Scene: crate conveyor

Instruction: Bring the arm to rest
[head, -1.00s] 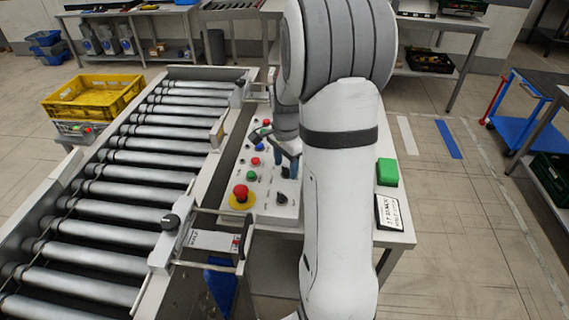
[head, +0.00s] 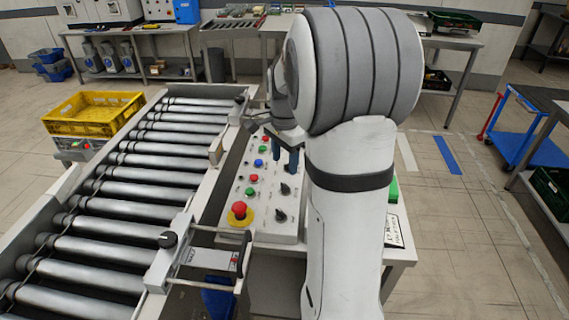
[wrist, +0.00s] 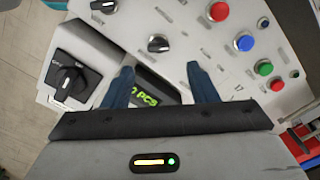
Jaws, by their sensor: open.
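My arm stands in the middle of the head view, bent over the control panel (head: 262,224), and hides part of it. My gripper (head: 285,158) is over the panel, with its blue fingers pointing down. In the wrist view my gripper (wrist: 158,72) has its two blue fingers spread apart, with nothing held between them. Behind and between the fingers lies a dark display (wrist: 158,91) with green characters, partly hidden. I cannot tell how far the fingertips are above the panel.
The roller conveyor (head: 103,223) runs along the left. A red emergency button (head: 239,210) and several knobs and buttons are on the panel. A yellow crate (head: 92,113) stands beyond the conveyor. A blue cart (head: 529,130) is at the right; floor between it and the panel is open.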

